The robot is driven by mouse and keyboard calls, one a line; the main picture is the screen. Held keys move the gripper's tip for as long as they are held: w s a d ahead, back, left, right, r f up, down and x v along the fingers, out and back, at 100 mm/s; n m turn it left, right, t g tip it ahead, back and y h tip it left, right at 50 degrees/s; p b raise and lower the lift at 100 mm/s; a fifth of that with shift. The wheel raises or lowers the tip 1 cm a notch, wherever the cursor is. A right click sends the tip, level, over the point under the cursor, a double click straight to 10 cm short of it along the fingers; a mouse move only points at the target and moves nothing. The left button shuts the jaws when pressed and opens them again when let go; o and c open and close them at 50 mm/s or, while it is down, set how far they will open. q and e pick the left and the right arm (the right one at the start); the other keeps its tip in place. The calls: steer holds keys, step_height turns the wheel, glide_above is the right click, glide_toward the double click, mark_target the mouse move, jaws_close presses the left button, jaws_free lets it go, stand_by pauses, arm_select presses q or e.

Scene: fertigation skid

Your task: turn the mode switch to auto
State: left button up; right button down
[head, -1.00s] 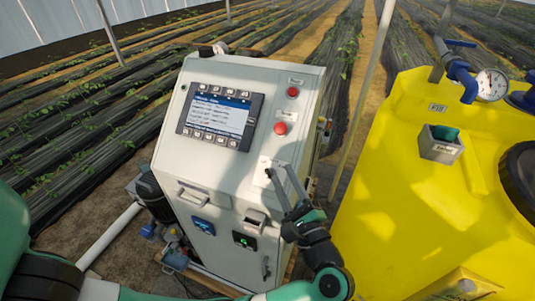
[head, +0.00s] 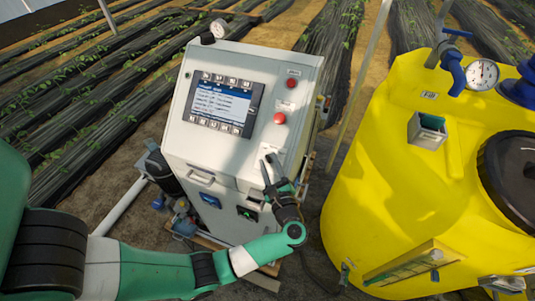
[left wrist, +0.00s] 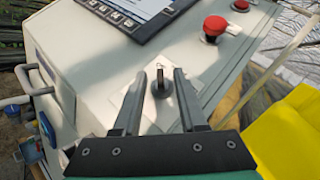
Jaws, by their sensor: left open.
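The mode switch (left wrist: 160,88) is a small black knob on a pale plate on the cabinet's sloping white panel. In the left wrist view its handle stands about upright in the picture. My left gripper (left wrist: 159,74) is open, with one finger on each side of the knob and a gap showing on both sides. In the head view my left gripper (head: 268,158) is at the panel's lower right, and its fingers hide the knob there. I cannot read the switch's position marks. My right gripper is not in view.
A red mushroom button (head: 280,118) and a smaller red button (head: 291,83) sit above the switch. The screen (head: 221,103) is to its left. A yellow tank (head: 385,190) stands to the right of the cabinet (head: 190,145).

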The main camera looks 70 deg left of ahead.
arm_select(q)
steer(key=shift+w+a, duration=0.15)
steer(key=shift+a, duration=1)
jaws_close()
